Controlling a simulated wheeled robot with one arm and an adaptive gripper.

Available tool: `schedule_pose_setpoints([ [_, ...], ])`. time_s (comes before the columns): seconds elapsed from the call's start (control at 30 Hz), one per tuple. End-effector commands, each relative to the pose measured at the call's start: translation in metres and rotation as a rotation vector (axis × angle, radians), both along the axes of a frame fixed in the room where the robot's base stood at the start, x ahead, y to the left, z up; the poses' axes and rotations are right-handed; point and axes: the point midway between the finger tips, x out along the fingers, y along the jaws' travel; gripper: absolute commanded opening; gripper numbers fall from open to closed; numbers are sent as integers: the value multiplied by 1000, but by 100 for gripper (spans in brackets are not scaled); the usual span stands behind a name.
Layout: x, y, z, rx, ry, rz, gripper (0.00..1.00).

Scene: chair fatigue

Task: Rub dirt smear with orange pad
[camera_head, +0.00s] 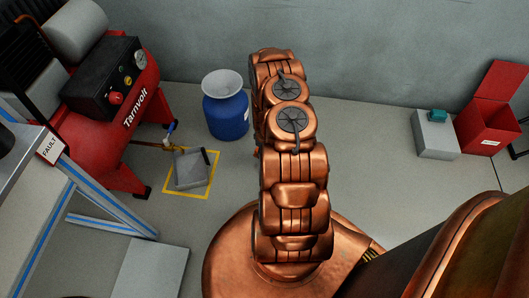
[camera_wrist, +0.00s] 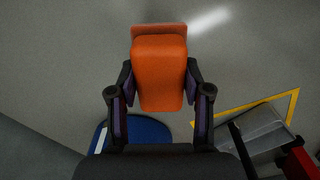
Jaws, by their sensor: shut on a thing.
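The orange pad (camera_wrist: 159,62) is held in my gripper (camera_wrist: 159,82) in the wrist view. The dark fingers are shut on its two sides. It has a thick block nearer me and a flatter part at its far end. Grey floor fills the view around the pad; I cannot tell whether the pad touches anything. I cannot make out a dirt smear in either view. In the head view my copper arm hides the gripper and the pad.
A blue drum (camera_head: 226,115) with a grey funnel stands left of my arm. A red compressor (camera_head: 110,125) is at left. A grey box (camera_head: 435,137) and an open red box (camera_head: 488,128) stand at right.

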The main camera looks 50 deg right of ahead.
Motion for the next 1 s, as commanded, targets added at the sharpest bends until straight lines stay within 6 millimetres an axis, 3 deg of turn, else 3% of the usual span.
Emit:
schedule_pose_setpoints([
  [0.27, 0, 0, 1, 0, 0, 0, 2],
  [0.67, 0, 0, 30, -1, 0, 0, 2],
  [1.0, 1, 0, 30, -1, 0, 0, 2],
])
